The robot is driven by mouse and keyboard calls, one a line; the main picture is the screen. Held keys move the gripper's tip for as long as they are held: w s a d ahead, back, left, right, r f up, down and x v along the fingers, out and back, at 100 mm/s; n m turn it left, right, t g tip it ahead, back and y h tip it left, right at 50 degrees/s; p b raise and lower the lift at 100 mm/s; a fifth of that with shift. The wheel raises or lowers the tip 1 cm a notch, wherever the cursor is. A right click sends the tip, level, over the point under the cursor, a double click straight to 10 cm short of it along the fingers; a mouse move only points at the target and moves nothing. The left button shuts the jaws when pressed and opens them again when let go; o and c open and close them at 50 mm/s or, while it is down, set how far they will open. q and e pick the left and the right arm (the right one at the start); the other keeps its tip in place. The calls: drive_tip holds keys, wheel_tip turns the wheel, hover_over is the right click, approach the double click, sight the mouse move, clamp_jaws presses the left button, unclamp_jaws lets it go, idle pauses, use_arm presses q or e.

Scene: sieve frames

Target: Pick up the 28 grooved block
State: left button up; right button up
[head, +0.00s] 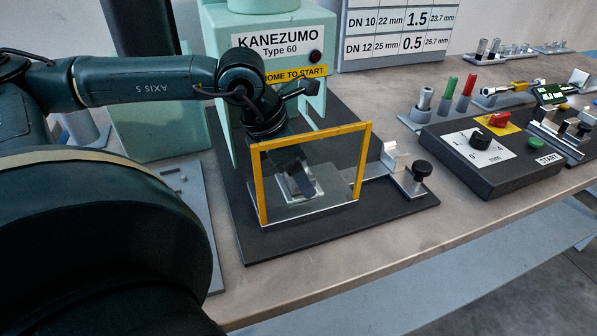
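My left gripper (298,181) points down behind the clear guard with a yellow frame (365,160). Its fingertips are at a small light metal piece (310,190) on the machine's bed. This piece may be a grooved block, but no 28 can be read on it. Glare on the guard and the gripper itself hide the contact, so I cannot tell whether the fingers are open or shut. My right gripper is not in view.
A clamp with a black knob (422,168) stands right of the guard. A control box (490,155) with a dial, a red switch and a green button is further right. Tools and small metal parts stand behind it. The table's front strip is clear.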

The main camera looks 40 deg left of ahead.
use_arm(q)
drive_tip(key=shift+c, duration=0.5)
drive_tip(key=c, duration=1.4)
